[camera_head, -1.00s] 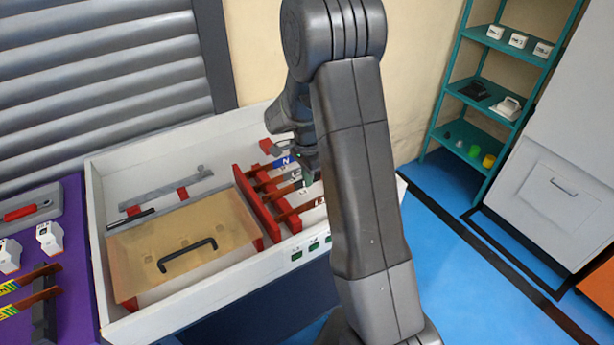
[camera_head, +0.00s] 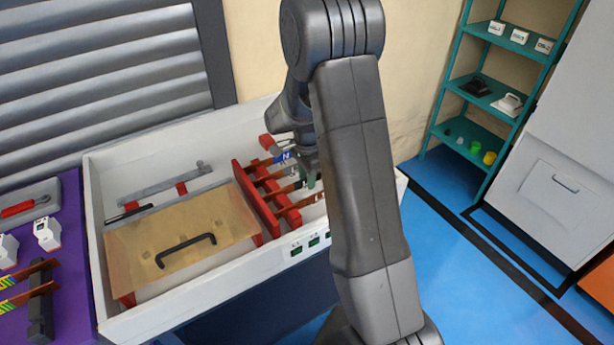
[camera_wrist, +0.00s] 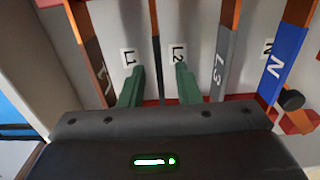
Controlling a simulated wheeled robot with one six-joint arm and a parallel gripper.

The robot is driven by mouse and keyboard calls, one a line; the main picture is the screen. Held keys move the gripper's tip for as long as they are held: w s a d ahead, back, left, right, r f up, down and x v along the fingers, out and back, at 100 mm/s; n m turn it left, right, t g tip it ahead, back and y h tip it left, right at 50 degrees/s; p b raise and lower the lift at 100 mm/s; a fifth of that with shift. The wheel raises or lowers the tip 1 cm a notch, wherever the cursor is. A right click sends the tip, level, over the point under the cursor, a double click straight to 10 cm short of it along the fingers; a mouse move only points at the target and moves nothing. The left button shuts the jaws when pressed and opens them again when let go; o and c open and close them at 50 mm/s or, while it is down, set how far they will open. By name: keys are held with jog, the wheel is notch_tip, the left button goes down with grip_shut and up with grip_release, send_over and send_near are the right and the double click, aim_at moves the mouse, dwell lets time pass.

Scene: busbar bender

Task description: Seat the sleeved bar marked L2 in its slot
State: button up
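In the wrist view, a narrow copper bar with a dark lower part (camera_wrist: 156,70) stands edge-on between the green fingertips of my gripper (camera_wrist: 160,75). A white L2 tag (camera_wrist: 177,54) is just right of it, at the right fingertip; no lettering shows on the bar. Gaps show between the bar and both fingers, so the gripper looks open around it. In the head view, my gripper (camera_head: 311,180) is low over the right end of the red slotted rack (camera_head: 255,201), partly hidden by my arm. Whether the bar is fully down in its slot is hidden.
A dark-sleeved bar (camera_wrist: 98,62) by the L1 tag (camera_wrist: 129,57) is left of the fingers. The grey L3 bar (camera_wrist: 222,58) and blue N bar (camera_wrist: 283,60) are to the right. The white tray wall (camera_head: 210,285) and a handled tan cover (camera_head: 150,235) are close by.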

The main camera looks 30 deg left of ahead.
notch_tip(320, 180, up, 14)
dwell(0.6)
jog(key=shift+f, duration=0.1)
notch_tip(320, 180, down, 14)
jog(key=shift+r, duration=0.4)
dwell(0.6)
